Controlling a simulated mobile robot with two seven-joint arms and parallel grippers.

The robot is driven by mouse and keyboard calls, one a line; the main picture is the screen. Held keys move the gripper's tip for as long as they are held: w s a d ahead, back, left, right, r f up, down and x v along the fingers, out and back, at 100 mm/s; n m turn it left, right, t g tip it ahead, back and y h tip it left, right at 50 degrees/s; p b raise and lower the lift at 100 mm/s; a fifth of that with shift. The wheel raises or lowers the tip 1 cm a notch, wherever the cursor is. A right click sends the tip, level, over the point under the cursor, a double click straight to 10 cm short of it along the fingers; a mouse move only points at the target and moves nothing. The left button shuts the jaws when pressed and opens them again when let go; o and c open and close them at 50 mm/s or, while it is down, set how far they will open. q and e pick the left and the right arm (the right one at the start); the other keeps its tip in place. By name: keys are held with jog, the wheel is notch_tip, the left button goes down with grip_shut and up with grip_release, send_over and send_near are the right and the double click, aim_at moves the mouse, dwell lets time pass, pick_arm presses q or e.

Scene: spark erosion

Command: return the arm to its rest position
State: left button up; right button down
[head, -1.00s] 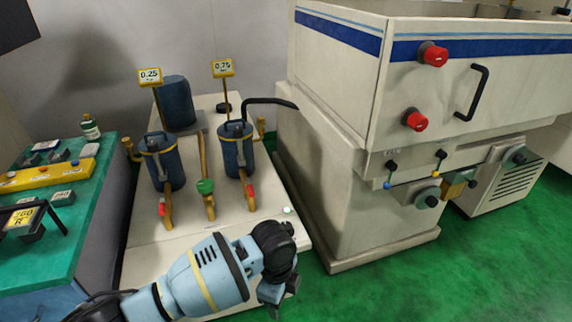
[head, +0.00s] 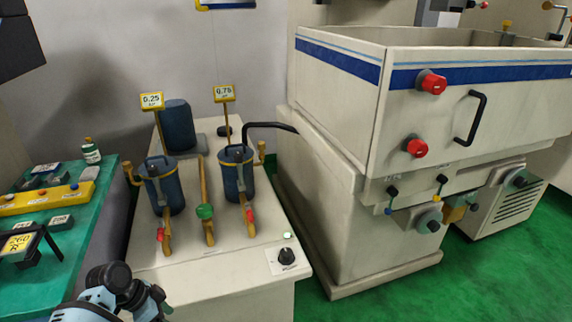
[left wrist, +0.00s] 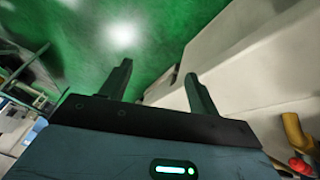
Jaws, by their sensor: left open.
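My left arm shows at the bottom left of the head view, by the gap between the green-topped bench and the pale filter unit. My right gripper is not in either view.
The pale filter unit (head: 235,262) carries two blue canisters (head: 163,187), (head: 238,172), a green-handled valve (head: 204,212) and a black knob (head: 286,256). The green-topped bench (head: 85,215) is at left. A large machine tank (head: 335,75) stands at right. Green floor (head: 480,260) is open at lower right.

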pick_arm(q)
jog(key=w+a+r+n+t+y, duration=0.3)
jog(key=w+a+r+n+t, duration=0.15)
jog(key=w+r+t, duration=0.35)
jog(key=w+a+r+n+t+y, duration=0.35)
jog(key=w+a+t, duration=0.2)
jog(key=w, duration=0.35)
jog(key=s+d+f+g+h, duration=0.1)
jog(key=s+d+f, duration=0.6)
jog(key=s, duration=0.4)
jog(key=s+d+f+g+h, duration=0.15)
jog(key=s+d+f, duration=0.35)
jog(key=s+f, duration=0.5)
jog(key=s+d+f+g, duration=0.1)
jog(key=s+d, duration=0.2)
jog(key=s, duration=0.9)
jog(key=s+d+f+g+h, duration=0.1)
jog(key=s+d, duration=0.3)
jog(key=s, duration=0.8)
jog(key=shift+s+f+g, duration=0.15)
jog(key=shift+s+g, duration=0.1)
jog(key=shift+g, duration=0.25)
jog(key=shift+d, duration=0.1)
